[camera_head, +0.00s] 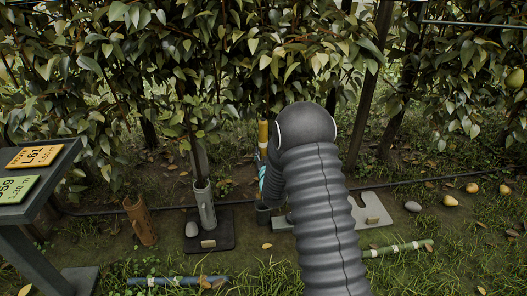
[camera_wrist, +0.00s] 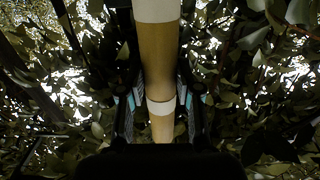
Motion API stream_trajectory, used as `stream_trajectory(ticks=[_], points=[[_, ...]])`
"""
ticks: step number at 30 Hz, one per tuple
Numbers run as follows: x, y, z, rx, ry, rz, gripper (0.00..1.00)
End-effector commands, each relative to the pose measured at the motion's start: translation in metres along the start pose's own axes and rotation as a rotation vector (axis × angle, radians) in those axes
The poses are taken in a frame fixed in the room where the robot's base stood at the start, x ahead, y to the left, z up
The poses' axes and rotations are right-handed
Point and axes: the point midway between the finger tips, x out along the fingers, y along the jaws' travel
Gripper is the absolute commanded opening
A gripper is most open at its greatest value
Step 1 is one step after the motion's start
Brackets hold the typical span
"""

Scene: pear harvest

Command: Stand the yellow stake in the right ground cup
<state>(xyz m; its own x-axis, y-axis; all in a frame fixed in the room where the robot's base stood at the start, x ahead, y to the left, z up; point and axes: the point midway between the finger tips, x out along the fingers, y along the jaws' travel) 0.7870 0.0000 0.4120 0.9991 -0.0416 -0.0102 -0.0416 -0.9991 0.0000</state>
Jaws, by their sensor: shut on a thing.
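The yellow stake (camera_head: 263,134) shows its upper end, upright, in the head view, just left of my arm. In the wrist view the yellow stake (camera_wrist: 182,60), with white bands, runs between my fingers. My gripper (camera_wrist: 163,105) is shut on it. In the head view my gripper (camera_head: 264,180) is mostly hidden behind my arm.
A grey cup (camera_head: 205,206) stands on a dark plate, and a brown tube (camera_head: 140,221) leans left of it. A blue stake (camera_head: 178,281) and a green stake (camera_head: 398,248) lie in the grass. A sign stand (camera_head: 40,205) is at left. Leafy trees close off the back.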

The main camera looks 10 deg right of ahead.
Motion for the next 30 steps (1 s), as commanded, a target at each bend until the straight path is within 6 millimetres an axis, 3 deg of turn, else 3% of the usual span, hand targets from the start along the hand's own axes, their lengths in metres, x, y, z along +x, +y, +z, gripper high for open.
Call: stream_trajectory(ticks=[5, 30], points=[[0.000, 0.000, -0.002, 0.000, 0.003, 0.000, 0.00], [0.000, 0.000, 0.028, 0.000, 0.000, 0.000, 0.00]])
